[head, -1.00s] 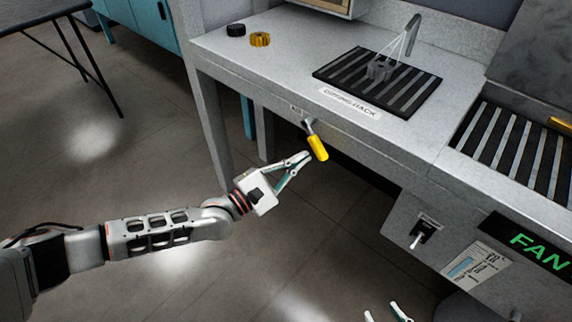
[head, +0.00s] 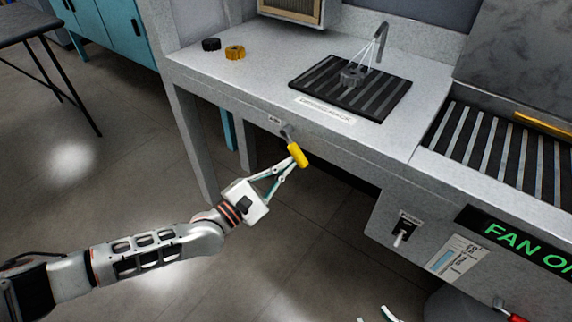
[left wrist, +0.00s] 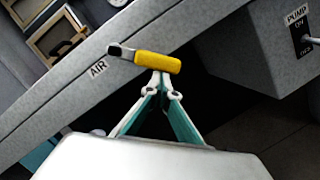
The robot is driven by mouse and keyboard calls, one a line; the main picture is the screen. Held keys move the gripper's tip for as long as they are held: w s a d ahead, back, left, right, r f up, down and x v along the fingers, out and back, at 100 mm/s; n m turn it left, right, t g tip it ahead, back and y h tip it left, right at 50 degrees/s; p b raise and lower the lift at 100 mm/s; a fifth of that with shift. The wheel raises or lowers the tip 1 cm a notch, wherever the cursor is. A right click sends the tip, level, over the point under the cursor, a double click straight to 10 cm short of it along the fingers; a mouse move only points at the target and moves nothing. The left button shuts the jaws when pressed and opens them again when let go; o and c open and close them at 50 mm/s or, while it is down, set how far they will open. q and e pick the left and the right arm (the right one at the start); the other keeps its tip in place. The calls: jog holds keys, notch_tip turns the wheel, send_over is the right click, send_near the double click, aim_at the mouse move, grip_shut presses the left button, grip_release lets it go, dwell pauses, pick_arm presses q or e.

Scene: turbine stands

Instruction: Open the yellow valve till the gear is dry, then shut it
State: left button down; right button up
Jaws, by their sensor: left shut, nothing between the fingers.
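The yellow valve handle (head: 298,155) sticks out from the bench front on a grey stem, slanting down to the right. In the left wrist view the handle (left wrist: 158,63) is beside an "AIR" label. My left gripper (head: 289,168) is shut and empty, its fingertips close under the handle; in the left wrist view the tips (left wrist: 160,77) are right at it, and I cannot tell whether they touch. The grey gear (head: 351,76) stands on the dark slatted rack (head: 318,97), under white jets from a bent nozzle (head: 381,40). My right gripper (head: 375,314) shows only two separated fingertips.
A black gear (head: 211,44) and an orange gear (head: 235,52) lie on the bench's left. A pump switch (head: 403,232) and a green-lettered fan sign (head: 520,245) are on the lower right front. A second slatted rack (head: 490,150) is right. Floor below the valve is clear.

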aim_at(303, 161)
pick_arm(q)
jog(key=shift+s+d, duration=0.1)
jog(key=shift+s, duration=0.05)
pick_arm(e)
jog(key=shift+f, duration=0.1)
pick_arm(q)
jog(key=n, duration=0.2)
jog(key=s+d+r+n+t, duration=0.1)
jog(key=n, duration=0.1)
jog(key=d+r+n+b, duration=0.1)
jog(key=n, duration=0.1)
jog(key=shift+s+d+n+t+y, duration=0.25)
jog(key=shift+s+n+t+y, duration=0.05)
jog(key=shift+s+t+y, duration=0.1)
jog(key=n, duration=0.1)
jog(key=r+n, duration=0.1)
jog(key=shift+s+d+r+n+t+y, duration=0.2)
jog(key=shift+d+r+n+t+y, duration=0.1)
jog(key=shift+d+t+y, duration=0.1)
jog(key=shift+s+d+r+n+y, duration=0.1)
jog(key=shift+r+n+y, duration=0.25)
jog(key=shift+n, duration=0.55)
jog(key=shift+r+n, duration=0.2)
jog(key=shift+n, duration=0.1)
pick_arm(e)
jog(key=shift+s+a+f, duration=0.1)
jog(key=shift+s+a, duration=0.1)
jog(key=shift+a, duration=0.05)
